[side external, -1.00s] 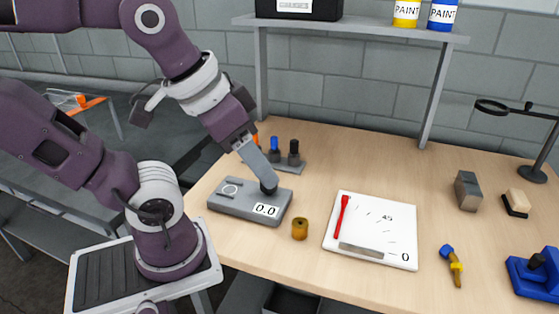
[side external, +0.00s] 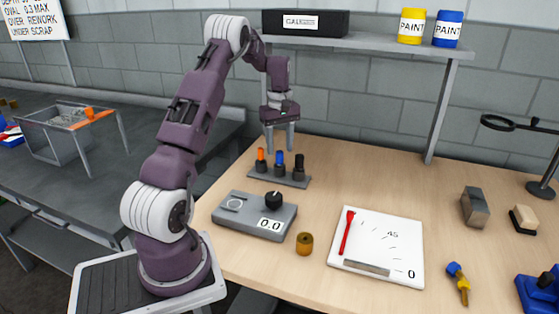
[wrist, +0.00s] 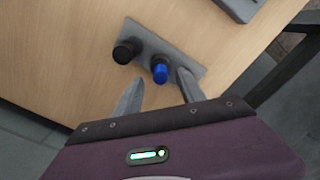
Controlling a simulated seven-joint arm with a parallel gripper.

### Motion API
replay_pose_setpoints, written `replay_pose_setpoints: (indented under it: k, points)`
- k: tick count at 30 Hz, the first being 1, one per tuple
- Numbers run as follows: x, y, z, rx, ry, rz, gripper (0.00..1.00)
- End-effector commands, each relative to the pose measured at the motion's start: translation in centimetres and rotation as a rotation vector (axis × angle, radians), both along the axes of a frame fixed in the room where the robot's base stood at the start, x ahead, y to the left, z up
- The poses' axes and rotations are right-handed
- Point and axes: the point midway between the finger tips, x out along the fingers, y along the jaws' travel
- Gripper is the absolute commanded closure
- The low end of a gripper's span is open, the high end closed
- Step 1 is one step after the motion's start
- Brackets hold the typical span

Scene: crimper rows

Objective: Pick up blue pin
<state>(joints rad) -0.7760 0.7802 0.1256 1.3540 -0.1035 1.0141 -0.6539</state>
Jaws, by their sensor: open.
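The blue pin (side external: 280,158) stands upright in a small grey holder (side external: 293,181), between an orange pin (side external: 261,156) and a black pin (side external: 299,161). My gripper (side external: 278,148) is open and empty above the holder, fingers pointing down. In the wrist view the blue pin (wrist: 160,72) lies between my two fingertips (wrist: 158,80), closer to the right finger. The black pin (wrist: 124,52) is to its left there. The orange pin is hidden in the wrist view.
A grey gauge box (side external: 254,222) reading 0.0 with a black knob (side external: 273,200) stands in front of the holder. A brass cylinder (side external: 305,244) and a white dial board (side external: 377,262) are nearby. A shelf (side external: 375,44) overhangs the back.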

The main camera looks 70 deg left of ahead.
Motion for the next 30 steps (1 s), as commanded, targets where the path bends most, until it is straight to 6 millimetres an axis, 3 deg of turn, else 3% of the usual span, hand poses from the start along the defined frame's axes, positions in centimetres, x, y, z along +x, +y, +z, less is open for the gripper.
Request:
replay_pose_setpoints:
  k: [5,12,19,30]
  points:
    - [-0.2,0.0,-2.8,-0.002,0.0,-0.001,0.53]
    - [-0.1,0.0,-3.0,0.0,0.0,-0.002,0.53]
    - [-0.1,0.0,-3.0,0.0,0.0,-0.003,0.98]
    - [0.0,0.0,-2.3,0.002,-0.003,-0.004,1.0]
